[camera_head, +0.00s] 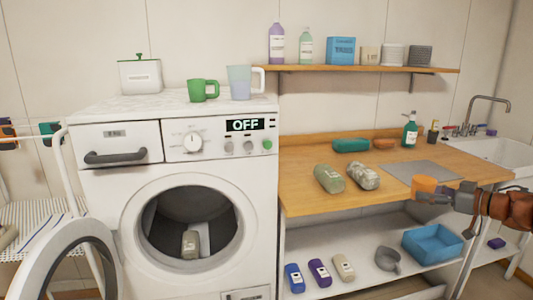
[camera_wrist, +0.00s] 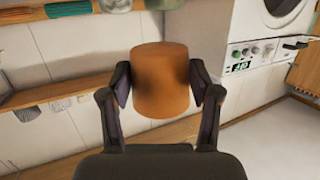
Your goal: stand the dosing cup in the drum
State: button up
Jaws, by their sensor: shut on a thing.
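My gripper (camera_head: 437,192) is at the right, over the wooden counter's right end. It is shut on an orange cup (camera_head: 424,184), which appears to be the dosing cup. In the wrist view the two fingers (camera_wrist: 165,85) press on the sides of the orange cup (camera_wrist: 160,80); its inside is not seen. The washing machine's drum (camera_head: 212,205) is open at the left, well away from my gripper. A grey-green packet or bottle (camera_head: 190,244) stands inside the drum near its front. The round door (camera_head: 78,250) hangs open to the lower left.
Two rolled bundles (camera_head: 328,178) (camera_head: 365,176) lie on the counter (camera_head: 300,160). A green pump bottle (camera_head: 410,132) stands at its back. A blue tray (camera_head: 433,243), grey scoop (camera_head: 388,260) and several small bottles sit on the lower shelf. Mugs (camera_head: 203,90) stand on the washer.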

jog(key=s+a+f+n+g+y, duration=0.1)
jog(key=a+f, duration=0.3)
jog(key=a, duration=0.5)
jog(key=s+a+f+n+g+y, duration=0.1)
jog(key=s+a+f, duration=0.1)
jog(key=a+f, duration=0.5)
jog(key=s+a+f+n+g+y, duration=0.1)
jog(key=a+f+g, duration=0.1)
jog(key=a, duration=0.9)
jog(key=w+r+m+t+h+p, duration=0.55)
jog(key=w+r, duration=0.35)
jog(key=w, duration=0.2)
notch_tip(320, 180, up, 11)
jog(key=w+m+t+h+p, duration=0.2)
jog(key=m+h+p, duration=0.3)
jog(key=h+p, duration=0.2)
jog(key=s+f+m+h, duration=0.2)
jog(key=s+m+h, duration=0.1)
jog(key=s, duration=0.7)
jog(key=shift+s+a+f+g+h, duration=0.25)
jog(key=shift+f+g+h, duration=0.2)
jog(key=shift+h, duration=0.4)
jog(key=shift+d, duration=0.1)
